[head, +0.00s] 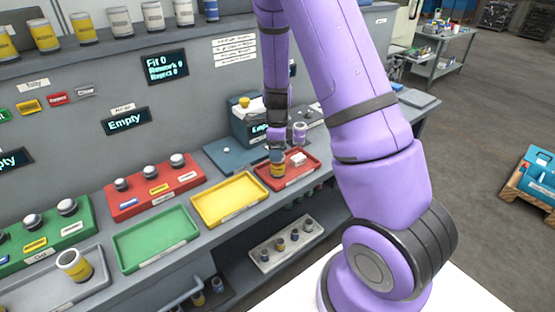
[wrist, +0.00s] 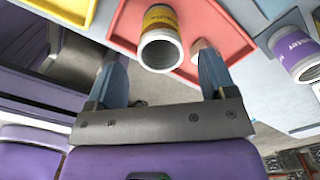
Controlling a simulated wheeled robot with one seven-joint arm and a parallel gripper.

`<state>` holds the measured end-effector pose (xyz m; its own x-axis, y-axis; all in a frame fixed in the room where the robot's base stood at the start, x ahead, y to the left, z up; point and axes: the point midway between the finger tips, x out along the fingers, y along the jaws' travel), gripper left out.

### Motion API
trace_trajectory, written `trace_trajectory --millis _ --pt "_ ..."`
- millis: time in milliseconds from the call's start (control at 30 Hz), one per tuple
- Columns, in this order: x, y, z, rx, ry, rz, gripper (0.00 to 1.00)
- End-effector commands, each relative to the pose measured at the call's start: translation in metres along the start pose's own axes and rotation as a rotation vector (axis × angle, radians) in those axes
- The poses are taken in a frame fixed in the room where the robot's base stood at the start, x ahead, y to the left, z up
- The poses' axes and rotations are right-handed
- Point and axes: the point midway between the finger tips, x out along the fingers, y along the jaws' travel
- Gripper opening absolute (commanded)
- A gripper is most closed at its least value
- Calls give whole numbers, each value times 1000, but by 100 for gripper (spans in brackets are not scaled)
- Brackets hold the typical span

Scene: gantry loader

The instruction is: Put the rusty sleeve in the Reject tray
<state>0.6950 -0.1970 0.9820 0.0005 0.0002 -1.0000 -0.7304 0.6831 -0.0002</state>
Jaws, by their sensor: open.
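A sleeve with a yellow-brown band (head: 278,170) stands in the red tray (head: 308,174) at the right end of the bench's front row; the tray's label is too small to read. In the wrist view the same sleeve (wrist: 161,40) shows its open, pale end toward me, over the pinkish-red tray floor (wrist: 205,22). Rust on it is hard to make out. My gripper (head: 278,150) is right above the sleeve. In the wrist view my gripper (wrist: 163,68) is open, with its fingers on either side of the sleeve's near end and gaps between.
A purple-labelled sleeve (head: 300,132) stands behind the red tray. An empty yellow tray (head: 232,222) and an empty green tray (head: 155,265) lie to the left. Another yellow-banded sleeve (head: 73,265) stands in a grey tray. A bench panel rises behind.

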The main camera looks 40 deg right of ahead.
Motion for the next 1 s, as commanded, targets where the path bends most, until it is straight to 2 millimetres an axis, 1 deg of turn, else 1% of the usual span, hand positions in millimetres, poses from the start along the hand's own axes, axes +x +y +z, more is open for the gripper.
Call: trace_trajectory --millis 33,200,467,567,667,767,800,1000 --pt "-11 0 1 -2 -2 -3 77" --pt "-38 0 1 -2 -2 -2 77" --pt "-60 1 1 -17 -7 -2 77" --pt "-75 8 4 -83 -28 -4 77" --pt "-101 21 8 -214 -67 -15 77" --pt "-133 39 11 -385 -108 -36 77" --pt "-146 47 11 -457 -122 -47 77" --pt "-204 88 8 -813 -171 -121 77"
